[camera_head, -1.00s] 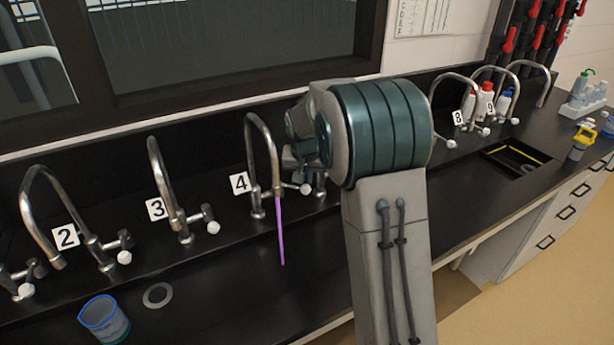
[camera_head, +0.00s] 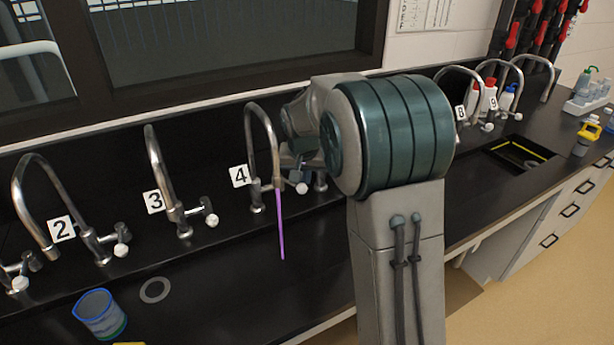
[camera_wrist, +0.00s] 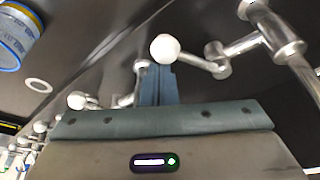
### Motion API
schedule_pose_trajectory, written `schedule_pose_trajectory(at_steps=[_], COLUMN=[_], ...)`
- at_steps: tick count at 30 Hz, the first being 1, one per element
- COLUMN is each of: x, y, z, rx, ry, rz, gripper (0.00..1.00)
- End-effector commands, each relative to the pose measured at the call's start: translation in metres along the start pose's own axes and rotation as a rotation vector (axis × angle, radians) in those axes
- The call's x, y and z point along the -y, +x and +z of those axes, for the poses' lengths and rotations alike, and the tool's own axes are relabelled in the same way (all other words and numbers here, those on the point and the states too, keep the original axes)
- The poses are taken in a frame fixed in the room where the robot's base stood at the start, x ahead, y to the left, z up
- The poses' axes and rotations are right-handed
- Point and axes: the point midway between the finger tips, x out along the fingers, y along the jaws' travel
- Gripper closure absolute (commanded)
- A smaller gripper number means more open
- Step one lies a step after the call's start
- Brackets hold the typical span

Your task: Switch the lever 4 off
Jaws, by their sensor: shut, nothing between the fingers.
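Tap 4 is a curved metal tap (camera_head: 262,130) beside its number 4 label (camera_head: 239,175). A thin purple stream (camera_head: 281,225) runs down from its spout. Its lever ends in a white ball knob (camera_head: 302,188), low on the right of the tap. My gripper is close above and behind this knob in the head view, mostly hidden by my arm. In the wrist view my gripper (camera_wrist: 157,72) is shut and empty. Its tips lie right by a white ball knob (camera_wrist: 165,47), which looks like lever 4's; I cannot tell if they touch.
Taps with labels 3 (camera_head: 155,201) and 2 (camera_head: 61,229) stand to the left. A blue-rimmed beaker (camera_head: 101,315) stands on the black counter, near a round drain (camera_head: 155,290). Taps 8 and 9 and bottles are at the right. The window ledge runs behind.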

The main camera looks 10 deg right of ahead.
Motion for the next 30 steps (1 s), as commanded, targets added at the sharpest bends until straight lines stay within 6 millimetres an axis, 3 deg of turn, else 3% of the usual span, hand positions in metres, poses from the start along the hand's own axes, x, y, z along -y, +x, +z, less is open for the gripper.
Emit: schedule_pose_trajectory(at_steps=[12, 30], x=[0.0052, 0.0036], y=[-0.0038, -0.0047], z=[0.0109, 0.0087], rx=[-0.001, 0.0], ry=[-0.001, 0.001], rz=[0.0, 0.0], gripper=[1.0, 1.0])
